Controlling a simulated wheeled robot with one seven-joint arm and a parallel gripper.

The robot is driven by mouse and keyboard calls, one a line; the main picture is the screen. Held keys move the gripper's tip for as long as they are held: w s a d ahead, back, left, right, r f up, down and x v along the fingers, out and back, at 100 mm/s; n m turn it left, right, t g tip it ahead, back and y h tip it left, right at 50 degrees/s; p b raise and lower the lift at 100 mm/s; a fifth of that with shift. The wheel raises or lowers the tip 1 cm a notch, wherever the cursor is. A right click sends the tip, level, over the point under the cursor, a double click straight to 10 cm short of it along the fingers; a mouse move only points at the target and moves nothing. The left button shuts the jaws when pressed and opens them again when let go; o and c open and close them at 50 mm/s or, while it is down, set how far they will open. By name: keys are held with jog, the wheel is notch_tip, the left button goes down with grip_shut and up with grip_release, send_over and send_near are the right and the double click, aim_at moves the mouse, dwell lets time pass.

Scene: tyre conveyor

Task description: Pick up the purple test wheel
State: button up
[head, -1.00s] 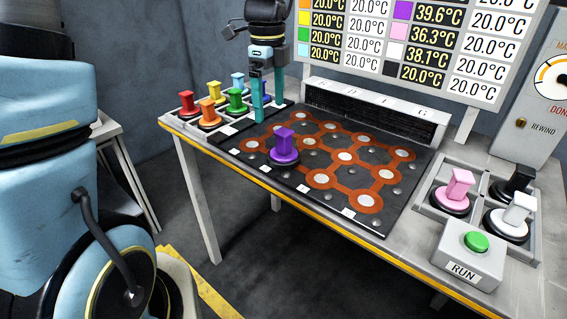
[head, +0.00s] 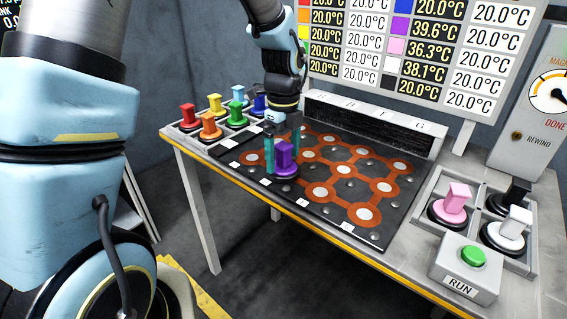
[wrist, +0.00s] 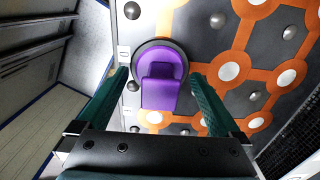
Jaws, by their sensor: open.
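The purple test wheel (head: 286,160) stands upright on the dark board with orange paths (head: 330,205), near its front left part. It has a black round base and a purple block-shaped handle. My gripper (head: 283,170) is open and points down at the wheel, with its teal fingers on either side of the handle. In the wrist view, the purple wheel (wrist: 161,80) lies between the two fingers of my gripper (wrist: 163,92), with a visible gap on each side. Contact with the handle does not show.
A tray at the left holds several coloured wheels, including a red wheel (head: 187,115) and a green wheel (head: 236,114). At the right, a tray holds a pink wheel (head: 455,198) and a white wheel (head: 512,225), beside the RUN button (head: 473,256). A temperature screen (head: 425,45) stands behind.

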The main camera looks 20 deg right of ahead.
jog(key=shift+f, duration=0.5)
jog(key=c, duration=1.5)
grip_shut()
jog(key=shift+r, duration=0.2)
